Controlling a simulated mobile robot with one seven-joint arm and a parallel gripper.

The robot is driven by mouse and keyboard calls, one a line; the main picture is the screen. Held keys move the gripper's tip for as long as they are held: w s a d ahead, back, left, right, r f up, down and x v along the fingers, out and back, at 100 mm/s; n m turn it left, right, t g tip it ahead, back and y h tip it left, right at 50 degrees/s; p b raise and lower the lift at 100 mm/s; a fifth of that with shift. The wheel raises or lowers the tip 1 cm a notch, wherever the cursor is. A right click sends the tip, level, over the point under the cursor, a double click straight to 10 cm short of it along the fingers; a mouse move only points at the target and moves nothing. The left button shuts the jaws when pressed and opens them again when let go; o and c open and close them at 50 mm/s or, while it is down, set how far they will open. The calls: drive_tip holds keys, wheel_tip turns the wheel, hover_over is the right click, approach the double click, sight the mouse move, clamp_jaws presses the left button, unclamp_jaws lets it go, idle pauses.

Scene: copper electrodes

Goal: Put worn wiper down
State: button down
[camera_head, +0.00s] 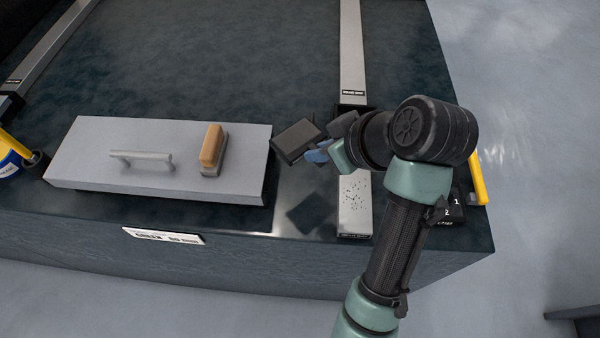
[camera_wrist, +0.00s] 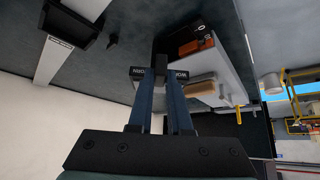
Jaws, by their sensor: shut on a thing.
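The worn wiper is a dark, flat block (camera_head: 298,140) held in the air above the dark worktop, left of my wrist in the head view. A dark shadow lies on the worktop below it. My gripper (camera_head: 320,151) is shut on it with blue fingers. In the wrist view, my gripper (camera_wrist: 160,76) holds the wiper (camera_wrist: 181,75) between the fingertips. Its black ends stick out on both sides and bear small white labels that seem to read "WORN". The wiper's underside is hidden.
A grey lid (camera_head: 90,155) with a bar handle lies at left, with a wooden-handled tool (camera_head: 212,148) on it. A speckled grey bar (camera_head: 355,205) lies below my wrist. A black block marked 1 and 2 (camera_head: 450,212) and a yellow handle (camera_head: 478,178) are at right.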

wheel_tip(320, 180, down, 17)
drive_tip(key=shift+r+p, duration=0.15)
drive_tip(key=shift+p, duration=0.6)
drive_tip(key=c, duration=0.8)
unclamp_jaws()
drive_tip(key=shift+c, duration=0.2)
